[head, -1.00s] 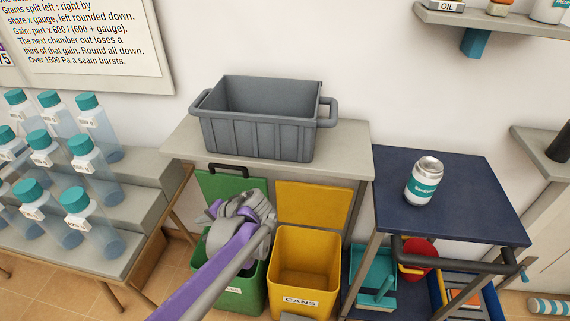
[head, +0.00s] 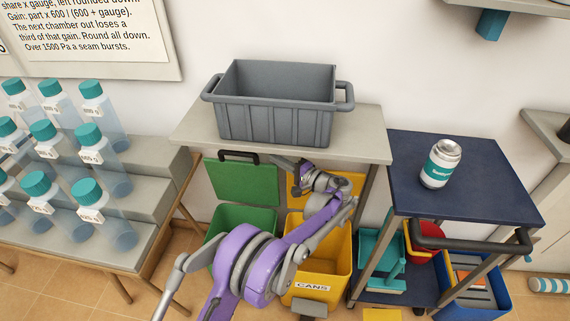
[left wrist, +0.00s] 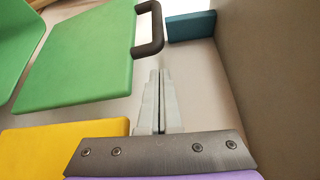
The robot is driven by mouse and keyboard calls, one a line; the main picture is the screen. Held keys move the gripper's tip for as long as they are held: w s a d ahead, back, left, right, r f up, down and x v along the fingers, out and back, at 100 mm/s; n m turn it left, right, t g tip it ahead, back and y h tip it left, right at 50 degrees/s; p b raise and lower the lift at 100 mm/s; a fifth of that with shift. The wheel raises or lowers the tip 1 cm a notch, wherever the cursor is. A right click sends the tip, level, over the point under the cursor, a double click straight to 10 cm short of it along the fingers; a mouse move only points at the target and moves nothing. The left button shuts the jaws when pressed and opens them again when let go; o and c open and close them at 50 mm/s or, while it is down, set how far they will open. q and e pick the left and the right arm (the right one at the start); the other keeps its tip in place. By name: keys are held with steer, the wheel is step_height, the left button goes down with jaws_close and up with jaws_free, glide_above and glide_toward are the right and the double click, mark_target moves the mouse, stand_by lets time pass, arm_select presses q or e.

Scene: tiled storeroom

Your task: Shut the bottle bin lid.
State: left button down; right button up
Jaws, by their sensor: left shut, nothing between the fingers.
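The green bin (head: 229,220), most likely the bottle bin, stands under the grey counter, partly hidden by my left arm; its label is not visible. Its green lid (head: 240,184) stands open, raised at the back, with a black handle (head: 238,157) on its top edge. My left gripper (head: 276,160) is shut and empty, just right of the lid's upper right corner. In the left wrist view the closed fingers (left wrist: 158,75) are close to the black handle (left wrist: 150,48) and the lid (left wrist: 82,58), with no clear contact. My right gripper is not in view.
The yellow cans bin (head: 323,270) stands to the right, its open yellow lid (head: 350,184) partly behind my arm. A grey crate (head: 275,122) sits on the counter (head: 368,140) above. A blue table (head: 490,185) with a can (head: 441,163) is at right. Bottles fill the left steps.

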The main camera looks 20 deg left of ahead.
arm_select(q)
steer(key=x, duration=0.5)
steer(key=shift+w+a+b, duration=0.1)
steer(key=shift+a+b, duration=0.05)
steer(key=shift+b, duration=0.2)
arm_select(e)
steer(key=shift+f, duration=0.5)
